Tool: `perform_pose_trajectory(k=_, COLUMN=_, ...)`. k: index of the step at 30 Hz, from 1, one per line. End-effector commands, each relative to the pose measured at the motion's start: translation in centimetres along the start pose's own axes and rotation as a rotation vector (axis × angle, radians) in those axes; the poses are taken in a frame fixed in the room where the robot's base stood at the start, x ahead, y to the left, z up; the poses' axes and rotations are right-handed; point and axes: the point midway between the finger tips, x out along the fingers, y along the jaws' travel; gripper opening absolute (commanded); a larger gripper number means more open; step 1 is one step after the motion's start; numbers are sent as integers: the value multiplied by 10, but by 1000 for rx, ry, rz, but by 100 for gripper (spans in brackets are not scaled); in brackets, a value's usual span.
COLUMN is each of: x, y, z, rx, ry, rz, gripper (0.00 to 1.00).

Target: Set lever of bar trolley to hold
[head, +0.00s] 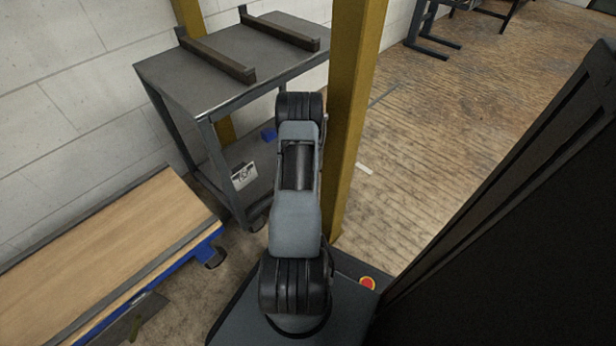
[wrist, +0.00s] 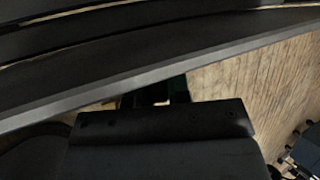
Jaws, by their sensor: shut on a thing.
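The bar trolley (head: 205,75) is a dark grey metal frame with a flat top, two brown bars lying on it and a lower shelf. It stands behind and left of my arm in the head view. In the wrist view a long dark edge (wrist: 130,82), apparently of the trolley, crosses above my gripper (wrist: 157,98). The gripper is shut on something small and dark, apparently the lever. The fingertips and most of the lever are hidden in shadow under that edge, so the lever's setting cannot be read. The head view hides the gripper behind my arm.
A yellow post (head: 352,110) stands close to the right of my arm. A wood-topped blue cart (head: 120,235) is at the lower left. A large dark panel (head: 530,210) fills the right side. A white label (head: 243,176) and a small blue object (head: 268,134) show low on the trolley.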

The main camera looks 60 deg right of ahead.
Motion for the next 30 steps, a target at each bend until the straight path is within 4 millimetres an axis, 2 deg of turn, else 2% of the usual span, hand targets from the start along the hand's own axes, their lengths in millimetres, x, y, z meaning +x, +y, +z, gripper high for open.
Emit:
perform_pose_trajectory(k=10, x=0, y=2, z=2, rx=-2, ry=1, rz=14, gripper=0)
perform_pose_trajectory(k=11, x=0, y=2, z=2, rx=-2, ry=1, rz=14, gripper=19)
perform_pose_trajectory(k=18, x=0, y=-1, z=-1, rx=4, ry=3, rz=9, gripper=42)
perform_pose_trajectory(k=26, x=-1, y=-2, z=-1, rx=6, ry=3, rz=7, gripper=43)
perform_pose_trajectory(k=30, x=-12, y=-4, z=0, rx=6, ry=2, rz=6, gripper=43)
